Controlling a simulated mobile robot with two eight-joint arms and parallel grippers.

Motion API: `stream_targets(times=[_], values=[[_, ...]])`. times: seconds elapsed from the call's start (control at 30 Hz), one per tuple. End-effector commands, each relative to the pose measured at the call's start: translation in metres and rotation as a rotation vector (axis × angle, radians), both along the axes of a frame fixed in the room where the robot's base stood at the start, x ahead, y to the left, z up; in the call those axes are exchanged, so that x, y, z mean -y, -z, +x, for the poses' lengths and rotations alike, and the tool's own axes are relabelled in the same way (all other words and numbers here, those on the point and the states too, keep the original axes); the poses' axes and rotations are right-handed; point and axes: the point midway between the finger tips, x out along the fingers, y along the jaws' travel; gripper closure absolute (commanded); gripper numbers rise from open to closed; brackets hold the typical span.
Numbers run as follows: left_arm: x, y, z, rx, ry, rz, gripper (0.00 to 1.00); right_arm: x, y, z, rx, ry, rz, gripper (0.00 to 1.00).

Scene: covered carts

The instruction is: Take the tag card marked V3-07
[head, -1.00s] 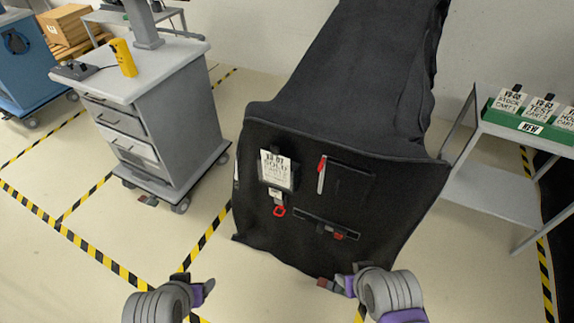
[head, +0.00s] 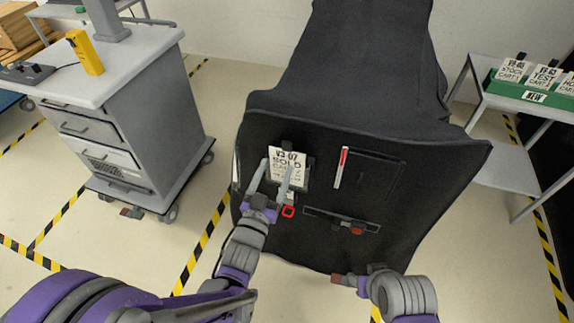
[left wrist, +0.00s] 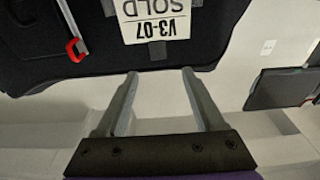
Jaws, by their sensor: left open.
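The tag card marked V3-07 SOLD (head: 288,157) hangs at the upper left of the black cover's front panel. It shows upside down at the top of the left wrist view (left wrist: 155,22). My left gripper (head: 276,168) is open and empty, its two fingers pointing up at the card and overlapping its lower part in the head view. In the left wrist view my left gripper (left wrist: 160,73) has its fingertips apart, short of the card's edge. My right gripper (head: 368,278) is low by the cover's bottom edge; its fingers are too unclear to judge.
The black cover (head: 350,70) drapes a tall cart. A red ring (head: 288,211) hangs below the card. A red-and-white strip (head: 341,167) is right of it. A grey drawer cart (head: 150,110) stands left. A green box (head: 530,92) holds other cards on a right-hand table.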

Motion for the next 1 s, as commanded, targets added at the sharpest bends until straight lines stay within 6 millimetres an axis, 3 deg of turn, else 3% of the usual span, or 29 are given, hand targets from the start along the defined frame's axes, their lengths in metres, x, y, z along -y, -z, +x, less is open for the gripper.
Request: stream_targets(times=[0.2, 0.47, 0.7, 0.93, 1.0], values=[[0.011, -0.006, 0.034, -0.002, 0.000, 0.001, 0.30, 0.000, -0.006, 0.001, 0.002, 0.000, 0.000, 0.50], [0.019, -0.007, 0.054, -0.003, -0.001, 0.001, 0.30, 0.000, -0.009, 0.001, 0.003, 0.000, 0.000, 0.50], [0.031, -0.011, 0.087, -0.003, -0.002, 0.001, 0.30, 0.000, -0.015, 0.002, 0.005, 0.000, 0.000, 0.50], [0.032, -0.010, 0.089, -0.003, -0.002, 0.001, 0.30, 0.000, -0.015, 0.002, 0.005, 0.000, 0.000, 0.50], [0.031, -0.010, 0.089, -0.003, -0.002, 0.001, 0.39, 0.000, -0.015, 0.002, 0.005, 0.000, 0.000, 0.50]])
